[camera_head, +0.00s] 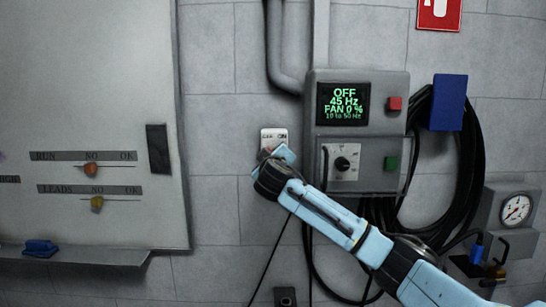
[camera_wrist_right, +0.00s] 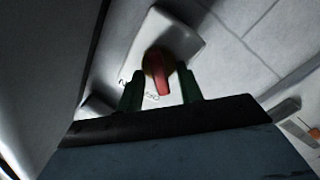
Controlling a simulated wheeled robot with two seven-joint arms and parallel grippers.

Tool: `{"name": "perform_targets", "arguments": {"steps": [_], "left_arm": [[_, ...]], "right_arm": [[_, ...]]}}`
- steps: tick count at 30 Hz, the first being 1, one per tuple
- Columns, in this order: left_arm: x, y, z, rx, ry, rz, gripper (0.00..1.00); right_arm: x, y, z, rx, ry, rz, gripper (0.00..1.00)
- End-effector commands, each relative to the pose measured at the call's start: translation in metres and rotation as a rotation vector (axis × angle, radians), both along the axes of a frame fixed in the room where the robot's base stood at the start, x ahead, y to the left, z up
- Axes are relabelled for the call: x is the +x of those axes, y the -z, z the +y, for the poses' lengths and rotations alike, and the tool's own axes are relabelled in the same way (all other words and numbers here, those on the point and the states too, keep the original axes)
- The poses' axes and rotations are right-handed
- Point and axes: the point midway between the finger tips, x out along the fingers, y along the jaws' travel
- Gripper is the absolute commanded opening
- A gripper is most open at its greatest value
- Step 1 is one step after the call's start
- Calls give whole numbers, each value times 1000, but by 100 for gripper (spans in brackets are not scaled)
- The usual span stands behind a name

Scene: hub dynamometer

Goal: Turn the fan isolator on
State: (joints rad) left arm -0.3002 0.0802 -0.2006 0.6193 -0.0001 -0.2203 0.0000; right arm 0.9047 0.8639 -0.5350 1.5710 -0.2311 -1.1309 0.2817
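The fan isolator (camera_head: 273,134) is a small pale plate on the wall, left of the control box, with lettering that looks like OFF and ON. My right arm's wrist covers its lower part in the head view. In the right wrist view the isolator plate (camera_wrist_right: 188,43) carries a red handle (camera_wrist_right: 161,75). My right gripper (camera_wrist_right: 160,85) is open, with one dark green finger on each side of the handle and a gap showing on both sides. The handle's exact setting is unclear. My left gripper is not in view.
The control box (camera_head: 400,84) reads OFF, 45 Hz, FAN 0 %, with a red button (camera_head: 395,103), a green button (camera_head: 391,163) and a dial (camera_head: 342,163). Black cable (camera_head: 470,160) hangs at right near a gauge (camera_head: 516,210). A whiteboard (camera_head: 90,110) is at left.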

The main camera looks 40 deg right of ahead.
Motion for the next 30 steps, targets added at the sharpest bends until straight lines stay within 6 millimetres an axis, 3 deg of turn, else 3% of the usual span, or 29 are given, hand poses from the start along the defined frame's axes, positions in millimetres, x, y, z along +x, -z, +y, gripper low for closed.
{"name": "perform_targets", "arguments": {"steps": [5,13,23,30], "left_arm": [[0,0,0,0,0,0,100],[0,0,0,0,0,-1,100],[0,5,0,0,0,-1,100],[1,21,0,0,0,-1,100]], "right_arm": [[0,0,0,0,0,0,35],[0,0,0,-1,0,1,0],[0,1,0,21,0,-17,0],[0,4,0,116,-1,-96,0]]}}
